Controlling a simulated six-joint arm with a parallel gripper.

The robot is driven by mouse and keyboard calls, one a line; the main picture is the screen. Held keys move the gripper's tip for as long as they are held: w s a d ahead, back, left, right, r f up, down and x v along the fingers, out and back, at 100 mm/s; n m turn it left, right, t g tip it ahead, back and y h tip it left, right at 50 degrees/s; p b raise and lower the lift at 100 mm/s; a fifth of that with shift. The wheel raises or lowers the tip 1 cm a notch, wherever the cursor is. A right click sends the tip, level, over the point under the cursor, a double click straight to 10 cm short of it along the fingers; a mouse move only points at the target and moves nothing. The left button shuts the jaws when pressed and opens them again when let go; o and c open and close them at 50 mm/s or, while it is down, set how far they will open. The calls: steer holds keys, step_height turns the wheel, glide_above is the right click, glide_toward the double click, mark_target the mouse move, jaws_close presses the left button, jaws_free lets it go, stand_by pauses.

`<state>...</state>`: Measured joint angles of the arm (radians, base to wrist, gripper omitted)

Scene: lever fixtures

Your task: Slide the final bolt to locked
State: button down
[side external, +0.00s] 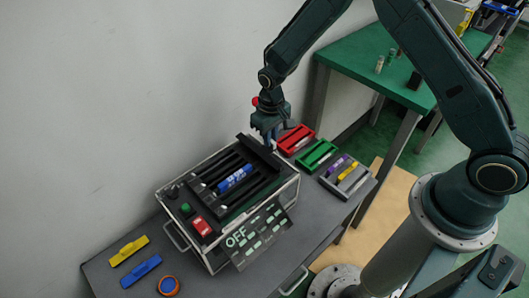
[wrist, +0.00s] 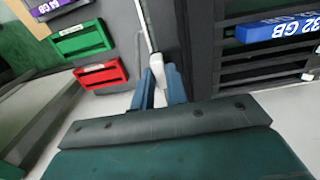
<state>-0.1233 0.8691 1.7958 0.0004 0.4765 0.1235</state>
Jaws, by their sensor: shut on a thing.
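The fixture is a clear-sided case (side external: 284,190) with a black slotted top, standing on a dark bench. A blue stick (side external: 235,178) lies in one of its slots; in the wrist view the blue stick (wrist: 272,30) reads "32 GB". My gripper (side external: 268,140) points down at the case's far edge. In the wrist view my gripper's two blue fingers (wrist: 158,88) are closed around a pale, rounded piece (wrist: 156,65), seemingly the bolt's handle, beside the dark edge of the case. The fingers hide part of it, and whether the bolt is at its locked end cannot be told.
Red (side external: 296,139), green (side external: 318,155) and grey (side external: 345,177) trays stand right of the case. An "OFF" panel (side external: 257,235) leans at its front. Yellow (side external: 128,251) and blue (side external: 141,269) sticks and an orange-rimmed round item (side external: 168,286) lie at front left. A wall is behind.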

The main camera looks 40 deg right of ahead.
mark_target(257, 150)
steer(key=shift+a, duration=2.65)
steer(key=c, duration=1.4)
jaws_free()
steer(key=shift+a, duration=0.1)
steer(key=shift+r, duration=0.2)
steer(key=shift+r, duration=0.2)
step_height(257, 150, up, 13)
steer(key=shift+r, duration=0.15)
